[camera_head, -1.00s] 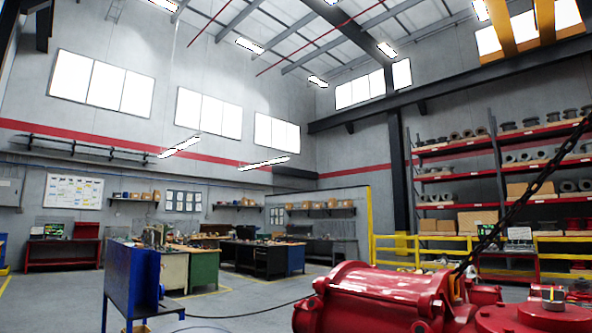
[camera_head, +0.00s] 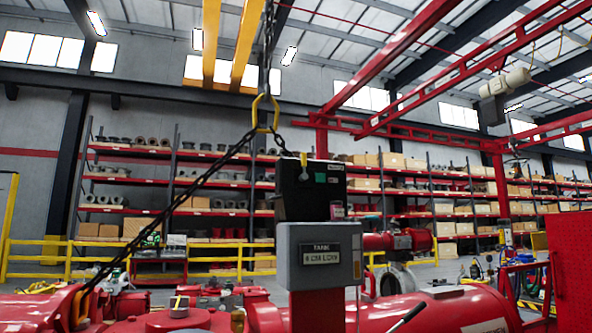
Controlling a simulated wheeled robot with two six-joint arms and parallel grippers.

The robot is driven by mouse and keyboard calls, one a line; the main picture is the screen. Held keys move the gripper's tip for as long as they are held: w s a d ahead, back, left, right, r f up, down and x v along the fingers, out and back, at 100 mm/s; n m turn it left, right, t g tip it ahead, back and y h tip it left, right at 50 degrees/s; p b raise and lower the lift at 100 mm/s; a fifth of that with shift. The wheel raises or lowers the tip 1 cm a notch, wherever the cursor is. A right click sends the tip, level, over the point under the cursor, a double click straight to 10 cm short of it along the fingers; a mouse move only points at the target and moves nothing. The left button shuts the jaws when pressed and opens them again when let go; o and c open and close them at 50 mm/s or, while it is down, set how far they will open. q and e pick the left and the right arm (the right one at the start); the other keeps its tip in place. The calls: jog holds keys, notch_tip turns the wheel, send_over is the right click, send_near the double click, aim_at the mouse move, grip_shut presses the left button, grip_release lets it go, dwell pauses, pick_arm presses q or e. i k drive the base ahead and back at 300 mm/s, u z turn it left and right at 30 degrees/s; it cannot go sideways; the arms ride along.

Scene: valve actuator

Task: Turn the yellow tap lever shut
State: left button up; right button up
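I cannot make out a yellow tap lever for certain. A small brass-yellow fitting (camera_head: 237,320) shows at the bottom edge, left of the grey box, too small to tell what it is. The red valve actuator (camera_head: 440,308) lies along the bottom of the view, partly cut off by the lower edge. A grey box (camera_head: 320,254) with a label plate stands in front of it on a red post. A dark lever-like bar (camera_head: 408,316) slants at the bottom, right of the box. Neither of my grippers is in view.
A black chain (camera_head: 175,217) slants from a yellow hook ring (camera_head: 265,113) down to the red body at left. A black control box (camera_head: 311,188) stands above the grey box. Yellow railings (camera_head: 55,258) and loaded shelves stand behind. A red panel (camera_head: 571,265) is at right.

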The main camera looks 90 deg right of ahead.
aim_at(302, 176)
jog(key=z, duration=2.65)
jog(key=k, duration=0.45)
jog(key=u, duration=0.35)
jog(key=i, duration=0.45)
jog(key=u, duration=0.05)
